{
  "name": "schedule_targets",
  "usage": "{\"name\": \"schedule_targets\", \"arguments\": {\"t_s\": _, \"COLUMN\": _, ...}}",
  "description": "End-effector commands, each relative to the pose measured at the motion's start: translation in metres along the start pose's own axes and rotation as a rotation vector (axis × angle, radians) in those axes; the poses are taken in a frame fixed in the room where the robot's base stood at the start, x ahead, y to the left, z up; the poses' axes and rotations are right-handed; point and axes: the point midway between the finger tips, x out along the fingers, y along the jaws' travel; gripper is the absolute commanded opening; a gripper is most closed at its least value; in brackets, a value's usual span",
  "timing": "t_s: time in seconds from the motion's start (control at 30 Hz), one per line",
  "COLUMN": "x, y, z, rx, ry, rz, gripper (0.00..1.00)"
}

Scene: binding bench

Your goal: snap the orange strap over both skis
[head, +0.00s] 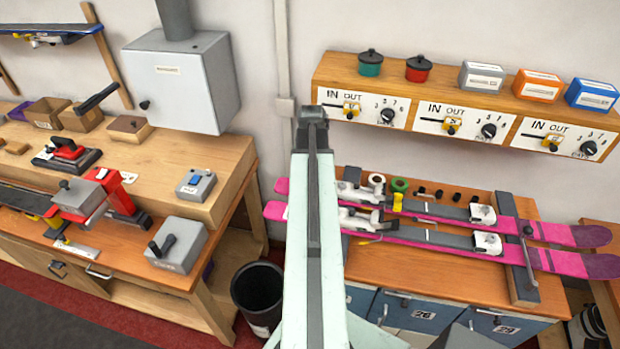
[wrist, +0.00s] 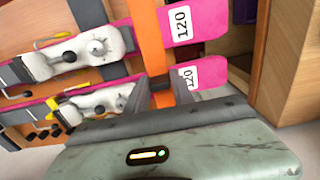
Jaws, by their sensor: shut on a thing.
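Two pink skis lie side by side on the bench, the back one (head: 556,233) and the front one (head: 580,264), with white and grey bindings. In the wrist view the upper ski (wrist: 202,12) and the lower ski (wrist: 213,70) each carry a "120" label. The orange strap (wrist: 148,42) runs across the upper ski and down to my gripper (wrist: 164,88). My gripper is shut on the strap's lower part, close to the lower ski. I cannot tell whether the strap's end touches a catch. In the head view my arm hides the gripper and strap.
A dark clamp bar (head: 524,270) crosses the skis at the right. A shelf with dial panels (head: 455,118) hangs above. A black bin (head: 257,290) stands on the floor left of the ski bench. Another workbench (head: 200,205) with tools is at the left.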

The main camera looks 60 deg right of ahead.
Motion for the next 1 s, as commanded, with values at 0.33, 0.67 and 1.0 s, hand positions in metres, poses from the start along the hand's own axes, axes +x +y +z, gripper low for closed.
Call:
{"name": "schedule_targets", "arguments": {"t_s": 0.33, "x": 0.045, "y": 0.000, "z": 0.000, "rx": 0.000, "ry": 0.000, "rz": 0.000, "gripper": 0.00}}
{"name": "schedule_targets", "arguments": {"t_s": 0.67, "x": 0.051, "y": 0.000, "z": 0.000, "rx": -0.001, "ry": 0.000, "rz": 0.000, "gripper": 0.00}}
{"name": "schedule_targets", "arguments": {"t_s": 1.0, "x": 0.051, "y": -0.001, "z": 0.000, "rx": -0.001, "ry": 0.000, "rz": 0.000, "gripper": 0.00}}
